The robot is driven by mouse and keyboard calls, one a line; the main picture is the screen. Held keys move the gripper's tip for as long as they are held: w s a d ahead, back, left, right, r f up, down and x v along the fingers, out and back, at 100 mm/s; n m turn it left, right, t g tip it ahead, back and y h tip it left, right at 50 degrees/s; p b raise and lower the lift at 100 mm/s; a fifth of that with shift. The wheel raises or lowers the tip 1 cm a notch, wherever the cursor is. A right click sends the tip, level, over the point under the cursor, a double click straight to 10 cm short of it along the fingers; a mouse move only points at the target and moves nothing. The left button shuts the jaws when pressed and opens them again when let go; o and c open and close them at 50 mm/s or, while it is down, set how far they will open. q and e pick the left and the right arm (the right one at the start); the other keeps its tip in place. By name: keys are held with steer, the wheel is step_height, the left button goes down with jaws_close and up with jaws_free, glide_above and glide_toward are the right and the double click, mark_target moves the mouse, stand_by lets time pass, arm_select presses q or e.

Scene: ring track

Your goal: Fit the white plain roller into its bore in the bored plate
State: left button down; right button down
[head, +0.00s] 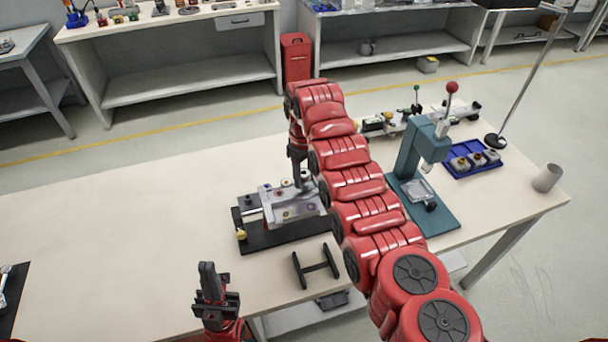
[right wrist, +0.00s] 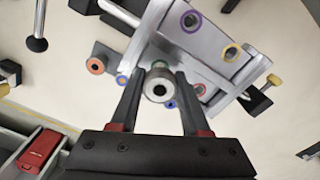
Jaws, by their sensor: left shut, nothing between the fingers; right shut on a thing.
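The bored plate (head: 270,213) is a light grey metal block on a black base on the table. In the right wrist view the plate (right wrist: 211,42) shows bores ringed in purple, yellow, green and other colours. My right gripper (right wrist: 158,90) is shut on the white plain roller (right wrist: 158,83), which shows end-on with a dark centre. The roller is over the plate and hides part of it near a green ring; I cannot tell whether they touch. In the head view my right gripper (head: 302,180) is at the plate's far side. My left gripper (head: 207,270) is shut and empty, apart from the plate.
A black H-shaped stand (head: 316,266) lies in front of the plate. Right of my right arm stand a teal press (head: 408,160), a blue tray (head: 480,168) with grey pieces, and a grey cup (head: 547,178). The table's left side is mostly clear.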

steer(key=shift+f+b, duration=0.45)
steer(key=shift+f, duration=0.45)
steer(key=shift+r, duration=0.2)
steer(key=shift+r, duration=0.45)
steer(key=shift+b, duration=0.3)
stand_by(0.5)
steer(key=shift+b, duration=0.5)
stand_by(0.6)
steer(key=shift+f, duration=0.7)
